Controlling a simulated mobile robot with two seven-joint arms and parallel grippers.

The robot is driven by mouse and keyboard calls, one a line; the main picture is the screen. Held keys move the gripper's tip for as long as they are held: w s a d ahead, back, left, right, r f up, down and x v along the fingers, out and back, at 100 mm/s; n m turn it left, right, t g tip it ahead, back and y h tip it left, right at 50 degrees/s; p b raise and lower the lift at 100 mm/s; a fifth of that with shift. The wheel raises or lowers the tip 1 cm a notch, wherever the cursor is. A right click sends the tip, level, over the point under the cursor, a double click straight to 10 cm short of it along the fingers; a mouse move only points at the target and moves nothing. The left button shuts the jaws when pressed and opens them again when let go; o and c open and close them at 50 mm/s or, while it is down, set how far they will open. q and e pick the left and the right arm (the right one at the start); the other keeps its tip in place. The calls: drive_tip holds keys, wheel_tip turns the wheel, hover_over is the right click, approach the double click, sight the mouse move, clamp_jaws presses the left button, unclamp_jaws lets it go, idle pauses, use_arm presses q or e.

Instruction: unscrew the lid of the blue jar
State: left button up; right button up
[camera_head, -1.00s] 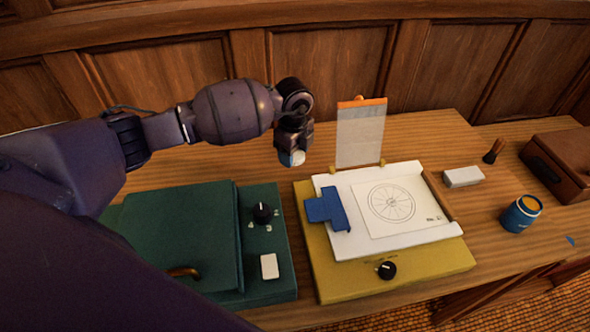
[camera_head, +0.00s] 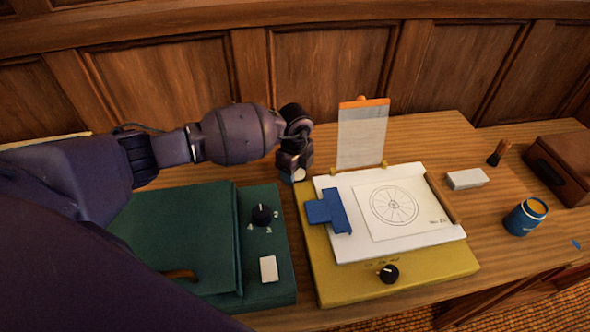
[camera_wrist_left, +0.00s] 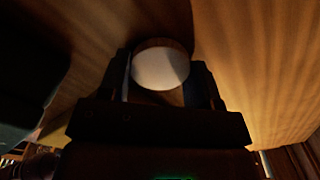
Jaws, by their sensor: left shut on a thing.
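My right gripper is out of view.
A yellow drafting board (camera_head: 400,284) with a blue clip (camera_head: 327,210) and a green case (camera_head: 180,235) fill the front. A clear upright sheet (camera_head: 362,138) stands near my gripper. A white block (camera_head: 467,179), a brush (camera_head: 498,153) and a brown box (camera_head: 562,165) are at right.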

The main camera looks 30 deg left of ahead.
use_arm(q)
drive_tip(key=o, duration=1)
drive_tip(key=shift+f, duration=0.1)
drive_tip(key=shift+r+p, duration=0.8)
drive_tip(key=shift+r, duration=5.35)
